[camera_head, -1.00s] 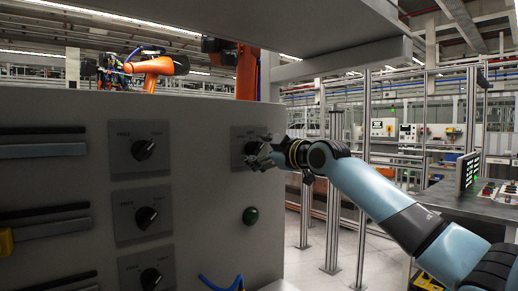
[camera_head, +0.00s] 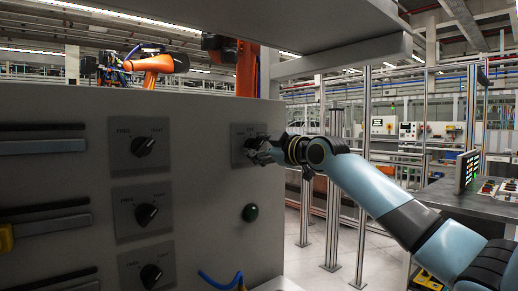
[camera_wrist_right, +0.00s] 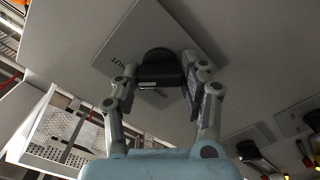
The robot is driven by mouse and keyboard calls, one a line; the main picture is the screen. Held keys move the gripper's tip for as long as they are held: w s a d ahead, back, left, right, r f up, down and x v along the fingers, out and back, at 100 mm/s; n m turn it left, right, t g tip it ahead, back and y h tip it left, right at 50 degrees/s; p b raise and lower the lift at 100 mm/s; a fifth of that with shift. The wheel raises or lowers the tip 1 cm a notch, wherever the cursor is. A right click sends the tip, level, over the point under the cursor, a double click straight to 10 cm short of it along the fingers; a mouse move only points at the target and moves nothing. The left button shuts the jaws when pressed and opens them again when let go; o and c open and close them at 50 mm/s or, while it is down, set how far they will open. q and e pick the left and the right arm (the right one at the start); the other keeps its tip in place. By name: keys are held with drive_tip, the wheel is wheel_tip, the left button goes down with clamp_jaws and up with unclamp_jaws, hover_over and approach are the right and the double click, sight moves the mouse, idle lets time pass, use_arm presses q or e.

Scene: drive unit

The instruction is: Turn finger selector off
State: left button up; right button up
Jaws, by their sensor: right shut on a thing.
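The drive unit's grey panel (camera_head: 216,205) fills the left half of the head view. A selector plate (camera_head: 240,131) sits at its upper right, with a dark knob partly hidden by my gripper. My right gripper (camera_head: 256,151) is at this knob. In the right wrist view its two fingers (camera_wrist_right: 161,82) are on either side of the black selector knob (camera_wrist_right: 158,60), shut on it. The plate (camera_wrist_right: 125,42) behind the knob carries lettering too small to read surely. My left gripper does not show.
Three more selector knobs stand in a column to the left: upper (camera_head: 143,146), middle (camera_head: 146,214) and lower (camera_head: 151,275). A grey shelf (camera_head: 330,60) overhangs the panel. Metal posts (camera_head: 334,200) stand to the right.

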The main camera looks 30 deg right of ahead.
drive_tip(key=n+b, duration=0.2)
drive_tip(key=n, duration=0.1)
drive_tip(key=shift+f+b, duration=0.25)
drive_tip(key=shift+b, duration=0.1)
drive_tip(key=n+b, duration=0.1)
drive_tip(key=n, duration=0.1)
drive_tip(key=shift+n, duration=0.3)
drive_tip(key=shift+r+n+b, duration=0.1)
drive_tip(key=shift+n+b, duration=0.5)
drive_tip(key=shift+n, duration=0.8)
drive_tip(key=o, duration=1.2)
drive_tip(key=shift+r, duration=0.1)
drive_tip(key=shift+c, duration=0.2)
drive_tip(key=shift+s, duration=0.1)
drive_tip(key=s, duration=0.7)
drive_tip(key=shift+s+d, duration=0.15)
drive_tip(key=shift+d, duration=0.1)
